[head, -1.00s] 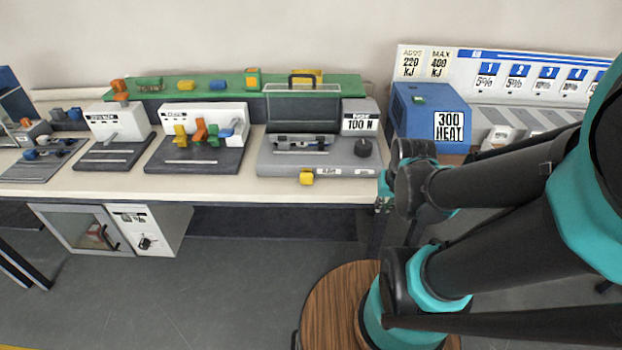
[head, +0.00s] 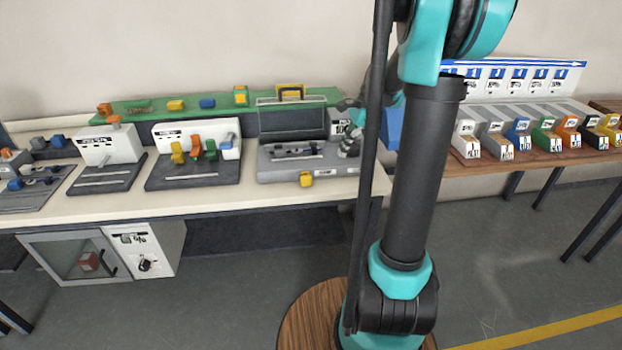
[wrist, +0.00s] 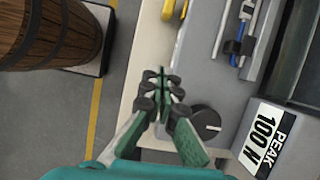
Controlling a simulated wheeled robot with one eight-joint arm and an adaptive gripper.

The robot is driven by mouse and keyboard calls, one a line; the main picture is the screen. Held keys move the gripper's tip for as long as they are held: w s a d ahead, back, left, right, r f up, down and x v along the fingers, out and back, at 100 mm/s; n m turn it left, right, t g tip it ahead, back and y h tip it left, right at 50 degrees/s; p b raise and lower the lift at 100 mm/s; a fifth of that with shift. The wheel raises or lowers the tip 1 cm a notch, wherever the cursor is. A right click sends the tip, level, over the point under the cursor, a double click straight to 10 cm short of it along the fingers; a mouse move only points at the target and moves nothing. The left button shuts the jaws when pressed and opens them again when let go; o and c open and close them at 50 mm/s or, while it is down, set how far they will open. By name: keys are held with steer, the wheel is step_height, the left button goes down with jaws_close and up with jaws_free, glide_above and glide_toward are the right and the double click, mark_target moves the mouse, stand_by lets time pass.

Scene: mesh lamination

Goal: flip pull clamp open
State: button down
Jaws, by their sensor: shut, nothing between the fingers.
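The pull clamp fittings (head: 296,152) lie on top of the grey tester (head: 268,172) with the raised dark lid (head: 292,123). In the wrist view, clamp parts with a blue and metal lever (wrist: 243,30) show at the top, right of centre. My gripper (wrist: 160,78) is shut and empty. It hangs near the tester's front edge, beside the black knob (wrist: 206,122) and apart from the clamp. In the head view my gripper (head: 350,148) is small, at the tester's right end, partly hidden by my arm. Whether the clamp is open or shut I cannot tell.
The "PEAK 100 N" display (wrist: 267,138) stands right of the knob in the wrist view. Other test stands (head: 195,165) are to the left on the bench. A blue box (head: 391,125) is partly behind my arm.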

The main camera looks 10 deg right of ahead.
mark_target(302, 175)
steer(key=shift+w+r+m, duration=0.1)
steer(key=shift+w+m, duration=0.1)
steer(key=shift+m, duration=0.1)
steer(key=shift+a, duration=0.1)
steer(key=x, duration=0.9)
steer(key=shift+a+f, duration=0.15)
steer(key=shift+f, duration=0.1)
steer(key=shift+a+f, duration=0.2)
steer(key=shift+a, duration=1.9)
steer(key=shift+a, duration=2.75)
